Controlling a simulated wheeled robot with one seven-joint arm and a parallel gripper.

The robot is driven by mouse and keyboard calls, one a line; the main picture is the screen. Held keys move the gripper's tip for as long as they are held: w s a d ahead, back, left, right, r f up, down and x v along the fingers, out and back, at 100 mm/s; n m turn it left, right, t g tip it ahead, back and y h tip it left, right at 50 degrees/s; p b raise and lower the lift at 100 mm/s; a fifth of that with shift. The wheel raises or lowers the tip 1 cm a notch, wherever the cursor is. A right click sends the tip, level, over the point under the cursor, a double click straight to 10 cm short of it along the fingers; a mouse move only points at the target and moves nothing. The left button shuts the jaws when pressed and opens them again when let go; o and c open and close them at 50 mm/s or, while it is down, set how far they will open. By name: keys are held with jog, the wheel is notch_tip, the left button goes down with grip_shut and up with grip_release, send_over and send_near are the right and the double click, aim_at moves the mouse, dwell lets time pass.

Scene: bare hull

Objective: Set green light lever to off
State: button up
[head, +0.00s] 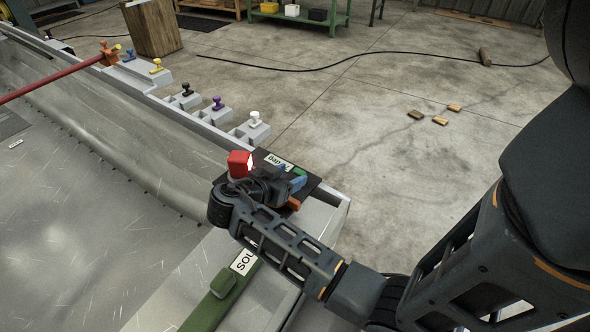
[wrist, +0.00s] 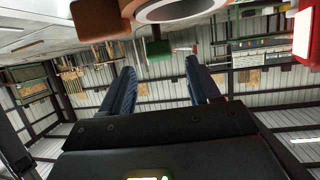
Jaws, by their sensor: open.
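A small green piece (head: 299,171), which looks like the lever's end, shows at the right edge of a dark labelled panel (head: 312,186) on the hull's corner. In the wrist view a green block (wrist: 159,49) hangs at the top, beyond and between the fingertips, apart from both. My gripper (head: 292,184) is at the panel, with blue fingers close to the green piece. The wrist view shows my gripper (wrist: 160,72) open, with nothing between the fingers. My wrist hides much of the panel, so the lever's setting cannot be told.
A red lamp block (head: 240,164) with a bright face stands left of my gripper. An orange block (head: 294,203) is just below it. A green handle (head: 223,284) lies on the hull in front. White (head: 255,119) and purple (head: 218,103) knobs stand behind. Open floor lies right.

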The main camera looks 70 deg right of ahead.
aim_at(299, 171)
jog(key=shift+x, duration=2.75)
jog(key=shift+c, duration=0.3)
grip_shut()
